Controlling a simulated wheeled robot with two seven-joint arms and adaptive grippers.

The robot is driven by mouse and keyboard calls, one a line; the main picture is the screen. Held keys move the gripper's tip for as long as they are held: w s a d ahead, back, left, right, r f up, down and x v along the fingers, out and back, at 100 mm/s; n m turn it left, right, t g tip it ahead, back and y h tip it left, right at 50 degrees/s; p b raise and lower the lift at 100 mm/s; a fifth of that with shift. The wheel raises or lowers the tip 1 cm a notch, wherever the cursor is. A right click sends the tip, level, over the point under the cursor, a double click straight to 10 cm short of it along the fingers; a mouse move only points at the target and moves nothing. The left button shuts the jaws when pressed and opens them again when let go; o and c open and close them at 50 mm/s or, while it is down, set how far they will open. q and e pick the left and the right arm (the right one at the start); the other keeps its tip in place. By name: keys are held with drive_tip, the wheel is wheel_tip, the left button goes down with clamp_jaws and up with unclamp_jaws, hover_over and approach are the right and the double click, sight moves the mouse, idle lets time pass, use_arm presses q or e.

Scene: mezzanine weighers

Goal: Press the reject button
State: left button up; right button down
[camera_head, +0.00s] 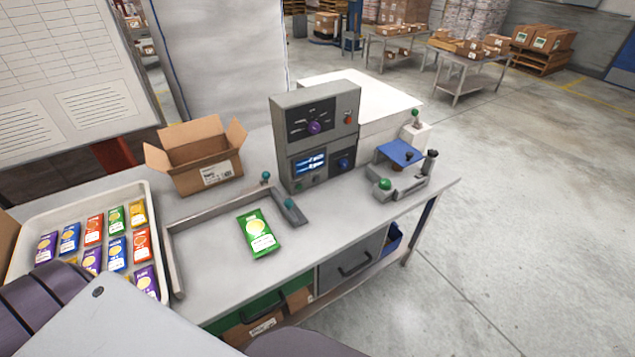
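A grey control box (317,155) stands on the workbench. Its upper panel has a dark dial face with a purple knob (314,127) and a small red button (348,118) at the right. Its lower panel has a lit blue display (310,163) and a dark blue knob (344,163). Small buttons sit along its lower edge. A green round knob (385,184) is on a grey device with a blue plate (401,153) to the right. No label reading reject is legible, so I cannot tell which button it is. Neither gripper is in view.
A green packet (259,235) lies on the bench inside a raised metal guide (174,262). A tray (153,204) of coloured packets is at the left, and an open cardboard box (205,172) stands behind. Two small teal knobs flank the guide's corner. Bench front is clear.

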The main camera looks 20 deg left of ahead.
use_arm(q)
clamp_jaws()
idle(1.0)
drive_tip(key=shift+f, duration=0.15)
